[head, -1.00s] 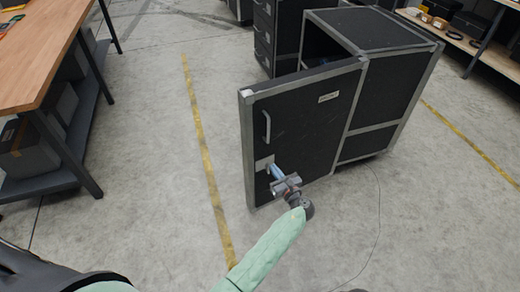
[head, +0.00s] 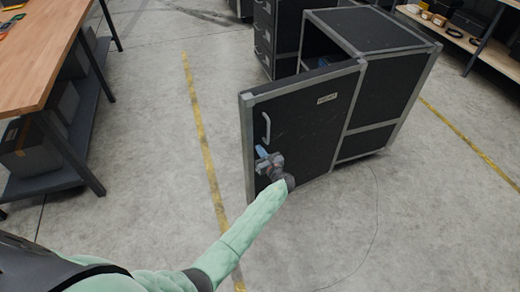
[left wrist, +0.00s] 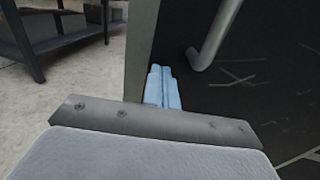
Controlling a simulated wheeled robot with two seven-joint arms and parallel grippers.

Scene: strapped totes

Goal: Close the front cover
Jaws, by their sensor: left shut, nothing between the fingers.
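The front cover (head: 305,122) is a black door panel with a grey metal frame, on the near side of the black case (head: 385,85) in the head view. It stands swung open, with the case interior showing behind its top edge. A grey bar handle (head: 266,128) sits near the door's left edge; it also shows in the left wrist view (left wrist: 214,38). My left gripper (head: 262,153) is shut and empty, just below the handle at the door's outer face. Its light-blue fingers (left wrist: 162,88) show together in the wrist view; I cannot tell whether they touch the door. My right gripper is not in view.
A wooden-topped workbench (head: 45,45) with a lower shelf stands at the left. Another dark cabinet (head: 283,35) stands behind the case, and a shelf (head: 450,35) is at the upper right. The floor around the door is clear, with a yellow line (head: 205,160).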

